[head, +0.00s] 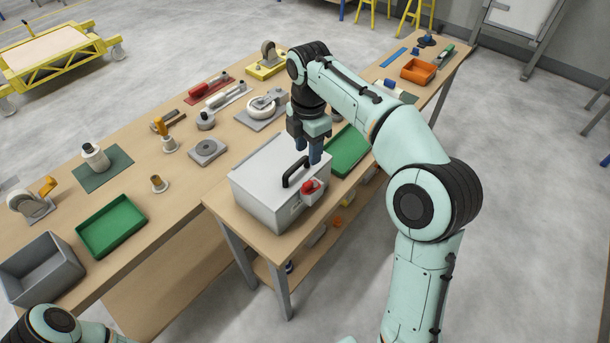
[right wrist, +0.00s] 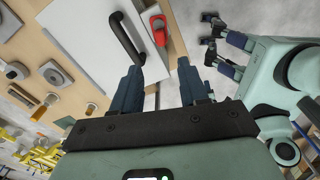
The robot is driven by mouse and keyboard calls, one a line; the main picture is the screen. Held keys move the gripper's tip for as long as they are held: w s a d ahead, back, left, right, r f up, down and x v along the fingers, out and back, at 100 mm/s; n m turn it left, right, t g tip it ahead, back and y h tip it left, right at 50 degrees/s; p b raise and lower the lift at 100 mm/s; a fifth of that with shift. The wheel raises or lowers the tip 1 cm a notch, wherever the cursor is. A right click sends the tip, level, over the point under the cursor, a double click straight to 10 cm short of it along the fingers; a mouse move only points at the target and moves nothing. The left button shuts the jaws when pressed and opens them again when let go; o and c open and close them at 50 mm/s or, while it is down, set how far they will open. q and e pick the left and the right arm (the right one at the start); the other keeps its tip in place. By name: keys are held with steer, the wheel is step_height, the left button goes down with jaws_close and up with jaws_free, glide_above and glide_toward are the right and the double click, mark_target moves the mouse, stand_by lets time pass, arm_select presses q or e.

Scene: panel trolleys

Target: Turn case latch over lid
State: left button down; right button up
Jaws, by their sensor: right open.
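The grey case (head: 262,190) stands closed on the near wooden table, with a black handle (head: 289,178) on its lid. The red case latch (head: 308,186) sits at the case's front right side, by the lid edge. In the right wrist view the latch (right wrist: 158,30) lies beyond the fingertips, beside the handle (right wrist: 124,38). My right gripper (head: 315,153) is open and empty, pointing down above the case's far right part, apart from the latch. My left gripper (right wrist: 212,42) shows in the right wrist view with its fingers apart and nothing between them.
A green tray (head: 347,148) is right behind the case. The long bench (head: 135,190) at left holds another green tray (head: 112,222), a grey bin (head: 40,268) and several tools. An orange bin (head: 418,71) stands at the far right end. Floor at right is clear.

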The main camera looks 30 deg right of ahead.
mark_target(308, 183)
step_height(308, 183, down, 11)
steer(key=shift+s+r+b, duration=0.1)
steer(key=shift+r+b, duration=0.1)
steer(key=shift+b, duration=0.8)
steer(key=shift+f, duration=0.75)
arm_select(q)
steer(key=s+f, duration=0.3)
steer(key=shift+s+f, duration=0.25)
steer(key=shift+s, duration=0.05)
arm_select(e)
jaws_close()
